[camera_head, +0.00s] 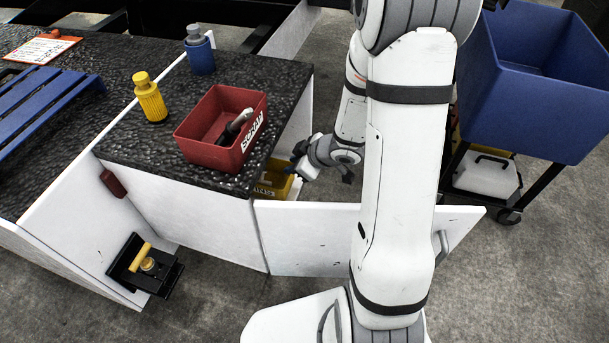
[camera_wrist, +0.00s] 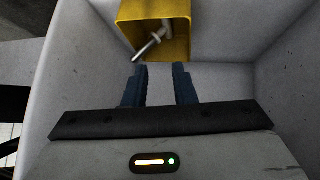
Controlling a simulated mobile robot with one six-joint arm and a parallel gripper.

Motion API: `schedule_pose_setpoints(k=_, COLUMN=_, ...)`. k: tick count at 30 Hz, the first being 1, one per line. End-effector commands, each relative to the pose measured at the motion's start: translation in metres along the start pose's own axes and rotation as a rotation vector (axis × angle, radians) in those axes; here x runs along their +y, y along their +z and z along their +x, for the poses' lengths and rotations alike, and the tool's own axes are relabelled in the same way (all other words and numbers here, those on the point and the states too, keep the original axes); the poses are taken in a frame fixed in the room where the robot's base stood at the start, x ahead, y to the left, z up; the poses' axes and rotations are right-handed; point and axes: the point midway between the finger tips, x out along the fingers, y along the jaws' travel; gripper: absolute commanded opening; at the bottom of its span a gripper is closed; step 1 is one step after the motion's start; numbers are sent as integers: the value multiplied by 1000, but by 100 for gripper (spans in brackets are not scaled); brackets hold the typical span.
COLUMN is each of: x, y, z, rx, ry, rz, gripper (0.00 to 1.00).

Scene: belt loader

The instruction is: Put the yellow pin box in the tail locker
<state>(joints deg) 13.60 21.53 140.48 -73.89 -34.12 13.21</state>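The yellow pin box (camera_head: 272,186) sits inside an open white locker (camera_head: 297,122) under the dark countertop, partly hidden by the locker's edge and door. In the wrist view the yellow box (camera_wrist: 183,50) stands against the locker's inner wall (camera_wrist: 245,85), with a metal pin-like piece in it. No label on the locker is readable. My gripper (camera_head: 318,165) is at the locker's opening, right of the box. In the wrist view my gripper's (camera_wrist: 160,70) two fingers are apart, with nothing between them, just short of the box.
The locker door (camera_head: 310,238) stands open beside my arm. A red SCRAP bin (camera_head: 205,158), a yellow bottle (camera_head: 150,98) and a blue bottle (camera_head: 200,52) stand on the counter above. A cart with a blue bin (camera_head: 535,100) is at right.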

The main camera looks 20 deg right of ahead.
Motion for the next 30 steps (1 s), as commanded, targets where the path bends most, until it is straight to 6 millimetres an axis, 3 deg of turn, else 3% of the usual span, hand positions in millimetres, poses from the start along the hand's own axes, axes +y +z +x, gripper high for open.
schedule_pose_setpoints(k=4, x=40, y=-8, z=-44, rx=-174, ry=259, rz=88, gripper=24)
schedule_pose_setpoints(k=6, x=47, y=-7, z=-71, rx=-262, ry=356, rz=169, gripper=24)
schedule_pose_setpoints(k=9, x=40, y=-6, z=-112, rx=-376, ry=449, rz=311, gripper=24)
schedule_pose_setpoints(k=11, x=27, y=-4, z=-134, rx=-436, ry=473, rz=407, gripper=24)
schedule_pose_setpoints(k=15, x=-25, y=-6, z=-174, rx=-546, ry=428, rz=628, gripper=24)
schedule_pose_setpoints(k=21, x=-93, y=-17, z=-203, rx=-624, ry=278, rz=810, gripper=24)
schedule_pose_setpoints(k=25, x=-107, y=-17, z=-212, rx=-642, ry=227, rz=851, gripper=24)
schedule_pose_setpoints(k=30, x=-109, y=-17, z=-212, rx=-646, ry=220, rz=856, gripper=24)
